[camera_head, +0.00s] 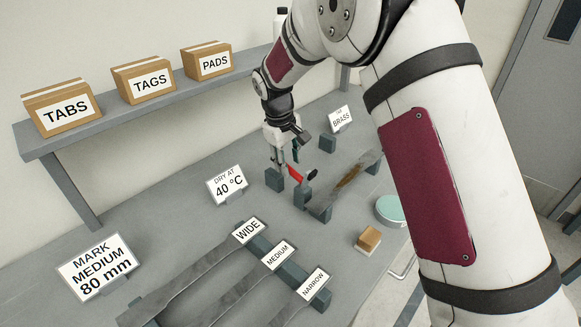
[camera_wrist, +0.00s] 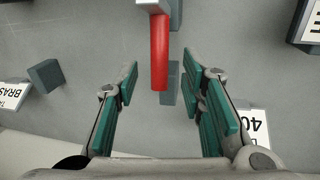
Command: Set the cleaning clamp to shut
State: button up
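The cleaning clamp shows in the head view as a red handle (camera_head: 295,174) by a dark upright piece, at the near-left end of a dark plate with a brown stain (camera_head: 349,177). The handle slants. In the wrist view the red handle (camera_wrist: 160,52) hangs down from the top, with a pale end at the frame edge. My gripper (camera_wrist: 160,84) is open, its green-padded fingers on either side of the handle's lower end, with gaps on both sides. In the head view my gripper (camera_head: 284,155) is just above and left of the handle. The clamp's jaw is too small to read.
Grey blocks (camera_head: 274,180) stand near the clamp. Signs for "DRY AT 40 °C" (camera_head: 227,185) and "BRASS" (camera_head: 341,119) stand around it. A wood-topped block (camera_head: 368,240) and a round green-topped dish (camera_head: 390,209) lie to the right. Labelled strips fill the front; a shelf (camera_head: 110,113) holds boxes.

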aim_at(291, 169)
jog(key=shift+w+d+f, duration=0.1)
jog(key=shift+d+f, duration=0.05)
jog(key=shift+f, duration=0.6)
jog(key=shift+w+d+f, duration=0.1)
jog(key=shift+f, duration=0.65)
grip_shut()
